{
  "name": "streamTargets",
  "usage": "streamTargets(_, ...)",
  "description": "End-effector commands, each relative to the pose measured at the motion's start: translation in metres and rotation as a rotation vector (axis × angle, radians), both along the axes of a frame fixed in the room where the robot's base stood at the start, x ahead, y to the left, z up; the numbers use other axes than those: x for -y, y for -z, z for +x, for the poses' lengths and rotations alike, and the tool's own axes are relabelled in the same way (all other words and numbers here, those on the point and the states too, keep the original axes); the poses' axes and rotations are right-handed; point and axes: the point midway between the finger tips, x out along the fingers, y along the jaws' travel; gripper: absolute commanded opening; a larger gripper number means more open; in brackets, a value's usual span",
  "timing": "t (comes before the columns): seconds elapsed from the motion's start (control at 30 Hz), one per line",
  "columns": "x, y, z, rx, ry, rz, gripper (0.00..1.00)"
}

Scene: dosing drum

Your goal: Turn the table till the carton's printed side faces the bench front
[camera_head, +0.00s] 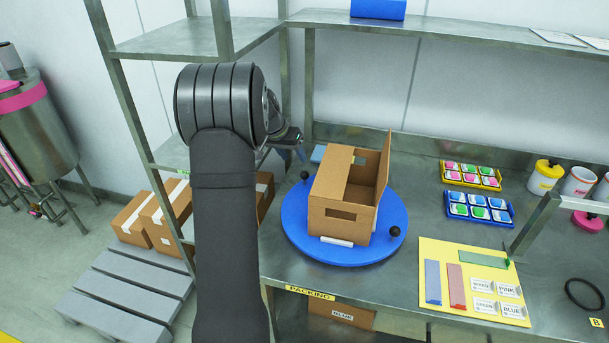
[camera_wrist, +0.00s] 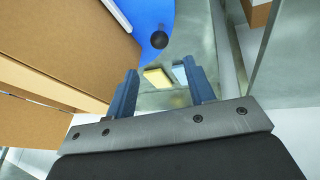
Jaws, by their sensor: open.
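The brown carton (camera_head: 338,222) stands on the blue round turntable (camera_head: 300,232), with a flap upright at its right. Its side towards the bench front shows a handle slot and no print that I can see; its far sides are hidden. Two black knobs stand on the turntable rim, one at the back left (camera_head: 304,175) and one at the front right (camera_head: 395,231). My gripper (camera_head: 292,141) is behind and left of the carton. In the wrist view my gripper (camera_wrist: 160,88) is open and empty, with a black knob (camera_wrist: 158,40) beyond its fingertips and the carton (camera_wrist: 70,45) at left.
A yellow tray (camera_head: 470,184) and a blue tray (camera_head: 480,220) hold coloured packs right of the turntable. A yellow board (camera_head: 430,285) with labels lies at the front right. Shelf posts (camera_head: 309,85) stand behind. A yellow block (camera_wrist: 158,77) shows between my fingers.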

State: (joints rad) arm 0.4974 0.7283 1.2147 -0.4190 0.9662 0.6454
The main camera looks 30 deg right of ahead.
Motion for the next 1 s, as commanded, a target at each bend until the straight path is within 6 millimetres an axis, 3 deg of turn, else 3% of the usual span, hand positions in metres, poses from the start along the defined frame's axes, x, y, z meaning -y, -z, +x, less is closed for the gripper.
streamTargets(0.3,0.030,0.064,0.004,-0.002,0.002,0.000,0.49)
streamTargets(0.5,0.042,0.092,0.006,-0.001,0.001,0.000,0.49)
streamTargets(0.7,0.048,0.103,0.007,0.001,0.001,-0.001,0.49)
streamTargets(0.97,0.048,0.103,0.007,0.001,0.001,-0.001,0.49)
streamTargets(1.0,0.048,0.103,0.007,0.001,0.001,-0.001,0.43)
